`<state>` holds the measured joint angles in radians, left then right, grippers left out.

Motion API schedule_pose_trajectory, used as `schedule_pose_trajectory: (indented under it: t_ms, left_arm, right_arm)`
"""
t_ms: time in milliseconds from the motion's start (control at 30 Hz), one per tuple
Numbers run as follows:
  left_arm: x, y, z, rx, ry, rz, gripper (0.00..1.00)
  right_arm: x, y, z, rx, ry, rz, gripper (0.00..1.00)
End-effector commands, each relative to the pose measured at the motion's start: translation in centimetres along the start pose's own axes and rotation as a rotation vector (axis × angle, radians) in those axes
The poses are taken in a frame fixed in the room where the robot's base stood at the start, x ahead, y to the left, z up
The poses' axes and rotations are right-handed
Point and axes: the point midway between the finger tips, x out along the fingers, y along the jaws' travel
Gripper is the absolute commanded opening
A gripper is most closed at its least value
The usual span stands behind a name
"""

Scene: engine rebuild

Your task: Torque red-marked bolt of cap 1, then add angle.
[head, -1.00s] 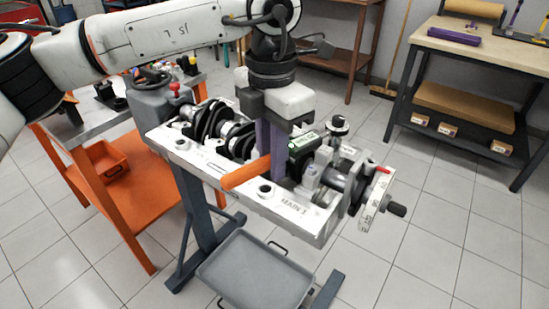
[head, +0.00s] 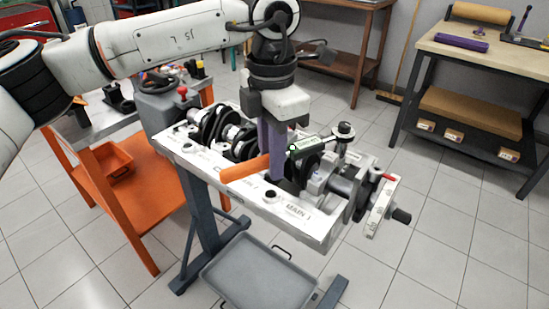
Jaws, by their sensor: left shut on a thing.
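My left gripper (head: 275,150), with purple fingers, points down over the engine block (head: 300,213) and is shut on a torque wrench. The wrench's orange handle (head: 245,168) sticks out to the left of the fingers. Its dark body with a green-edged display (head: 306,144) runs right toward a round dark-topped piece (head: 344,129). I cannot tell whether the wrench's head sits on a bolt. The label MAIN 1 is on the block's near rail. Cap 1 and its red-marked bolt are not clearly distinguishable behind the wrench and fingers. My right gripper is not in view.
A scale bar (head: 380,207) with a red pointer and dark knob juts from the block's right end. A grey tray (head: 258,275) lies below the stand. An orange cart (head: 150,215) stands left, a workbench (head: 490,55) at back right. Floor at the right is clear.

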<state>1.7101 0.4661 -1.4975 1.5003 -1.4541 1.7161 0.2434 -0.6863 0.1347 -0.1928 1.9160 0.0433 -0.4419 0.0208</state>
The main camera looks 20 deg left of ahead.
Motion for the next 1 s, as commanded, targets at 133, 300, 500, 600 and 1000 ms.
schedule_pose_trajectory:
  t_ms: [133,300,500,600,1000]
  left_arm:
    - [-0.2,0.6,0.0,0.023,-0.003,0.003,0.0]
    - [-0.2,0.8,0.0,0.036,-0.003,0.004,0.0]
    - [-0.2,0.8,0.0,0.035,-0.003,0.004,0.0]
    - [-0.2,0.9,0.0,0.038,-0.003,0.004,0.0]
    - [-0.2,2.1,0.1,0.114,-0.003,0.004,0.0]
  right_arm:
    - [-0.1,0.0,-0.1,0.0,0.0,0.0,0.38]
    - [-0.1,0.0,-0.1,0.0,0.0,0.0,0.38]
    - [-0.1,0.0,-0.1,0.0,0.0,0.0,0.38]
    - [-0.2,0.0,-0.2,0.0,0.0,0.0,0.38]
    - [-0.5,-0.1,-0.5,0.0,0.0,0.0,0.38]
